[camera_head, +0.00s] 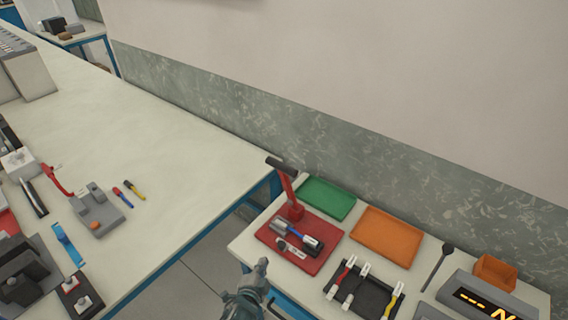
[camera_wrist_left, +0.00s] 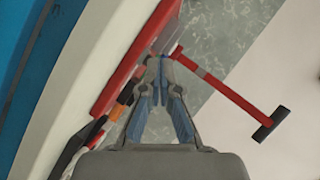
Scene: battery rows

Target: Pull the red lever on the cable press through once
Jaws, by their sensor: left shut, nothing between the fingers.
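The red lever (camera_head: 288,183) with a black crossbar handle (camera_head: 278,164) rises from the red base plate (camera_head: 311,261) on the right table. Black and grey parts and a blue piece lie on that plate. My left gripper (camera_head: 262,264) is just in front of the plate's near left edge, shut and empty. In the left wrist view its fingertips (camera_wrist_left: 161,60) overlap the lever's lower end; I cannot tell whether they touch. The lever (camera_wrist_left: 222,87) runs from there down right to its black handle (camera_wrist_left: 270,124). My right gripper is out of view.
A green tray (camera_head: 328,197) and an orange tray (camera_head: 388,236) lie behind and right of the plate. A black rack (camera_head: 368,295) with cables is in front. The left table (camera_head: 165,150) holds another red-levered device (camera_head: 97,215). A gap separates the tables.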

